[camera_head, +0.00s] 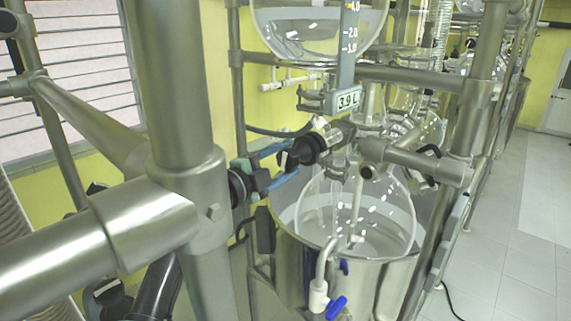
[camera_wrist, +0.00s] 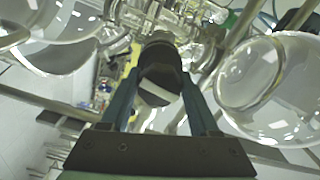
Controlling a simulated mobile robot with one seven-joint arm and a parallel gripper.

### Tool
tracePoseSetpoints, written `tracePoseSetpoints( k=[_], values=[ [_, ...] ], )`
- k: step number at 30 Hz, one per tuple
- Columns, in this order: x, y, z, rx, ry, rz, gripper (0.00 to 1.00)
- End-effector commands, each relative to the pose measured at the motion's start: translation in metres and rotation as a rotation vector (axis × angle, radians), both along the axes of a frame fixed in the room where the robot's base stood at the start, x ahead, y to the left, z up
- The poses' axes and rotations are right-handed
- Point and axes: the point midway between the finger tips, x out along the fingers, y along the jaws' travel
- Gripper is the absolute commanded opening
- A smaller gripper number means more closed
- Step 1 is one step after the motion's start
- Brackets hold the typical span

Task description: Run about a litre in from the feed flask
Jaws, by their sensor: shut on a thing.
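The feed flask (camera_head: 310,35) is a large clear glass vessel at the top of the head view, with clear liquid in it. Beside it stands a grey level scale (camera_head: 348,45) with a readout (camera_head: 347,101) of 3.9 L. My gripper (camera_head: 284,160), with blue fingers, is shut on a black valve knob (camera_head: 307,149) below the feed flask. The knob also shows between the fingers in the wrist view (camera_wrist: 160,62). The round glass reactor (camera_head: 385,205) sits below in a steel bath (camera_head: 290,262). The knob's turn angle is unclear.
A thick steel frame post (camera_head: 180,90) and crossbar (camera_head: 100,240) stand close on the left. Another post (camera_head: 485,75) is on the right. A blue-handled valve (camera_head: 336,307) hangs at the bath's front. Open floor (camera_head: 515,225) lies right.

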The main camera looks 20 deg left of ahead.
Motion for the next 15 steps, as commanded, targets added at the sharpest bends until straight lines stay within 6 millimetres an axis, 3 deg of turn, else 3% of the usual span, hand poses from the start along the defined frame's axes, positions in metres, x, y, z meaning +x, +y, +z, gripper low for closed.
tracePoseSetpoints(
  k=[15],
  values=[
    [-0.0001,0.0007,-0.0007,0.066,-0.022,0.002,0.06]
  ],
)
